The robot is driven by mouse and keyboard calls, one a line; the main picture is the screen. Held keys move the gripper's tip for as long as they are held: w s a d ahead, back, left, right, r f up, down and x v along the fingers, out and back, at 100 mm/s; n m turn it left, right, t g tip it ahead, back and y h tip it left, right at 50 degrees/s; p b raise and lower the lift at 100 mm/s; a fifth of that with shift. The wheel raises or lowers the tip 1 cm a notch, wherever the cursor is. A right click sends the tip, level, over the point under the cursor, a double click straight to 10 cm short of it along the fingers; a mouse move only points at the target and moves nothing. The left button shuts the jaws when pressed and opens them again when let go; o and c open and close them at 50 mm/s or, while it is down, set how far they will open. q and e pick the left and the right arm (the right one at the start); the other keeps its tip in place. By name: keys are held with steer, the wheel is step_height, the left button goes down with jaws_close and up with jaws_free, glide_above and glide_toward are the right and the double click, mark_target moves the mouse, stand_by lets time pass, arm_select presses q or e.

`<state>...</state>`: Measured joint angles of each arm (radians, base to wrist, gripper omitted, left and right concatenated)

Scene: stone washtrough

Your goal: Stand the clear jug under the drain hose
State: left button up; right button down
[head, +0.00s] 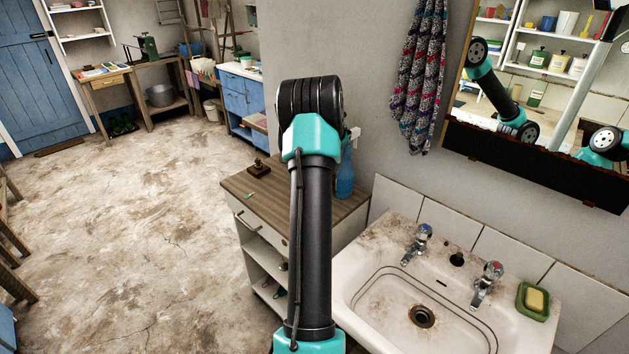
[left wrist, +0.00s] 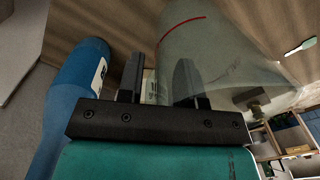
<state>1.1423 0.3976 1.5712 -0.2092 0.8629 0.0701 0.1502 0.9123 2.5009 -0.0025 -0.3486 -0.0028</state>
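The clear jug (left wrist: 225,60) fills the upper middle of the left wrist view, see-through with a thin red curved line on it. My left gripper (left wrist: 158,80) has its two fingers apart, close to the jug; the jug's left edge shows between them. I cannot tell whether either finger touches it. In the head view the left gripper and the jug are hidden behind my arm, over the cabinet. No drain hose can be made out. My right gripper is in neither view.
A blue spray bottle (head: 345,178) stands on the wood-topped cabinet (head: 236,186), and is close left of the gripper in the left wrist view (left wrist: 72,95). A small brown object (head: 259,167) is nearby. The washbasin (head: 385,300) with two taps and a green soap dish (head: 522,305) is right.

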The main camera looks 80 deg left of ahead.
arm_select(q)
step_height(320, 180, up, 12)
steer(key=shift+w+r, duration=0.1)
steer(key=shift+r, duration=0.05)
stand_by(0.6)
stand_by(0.3)
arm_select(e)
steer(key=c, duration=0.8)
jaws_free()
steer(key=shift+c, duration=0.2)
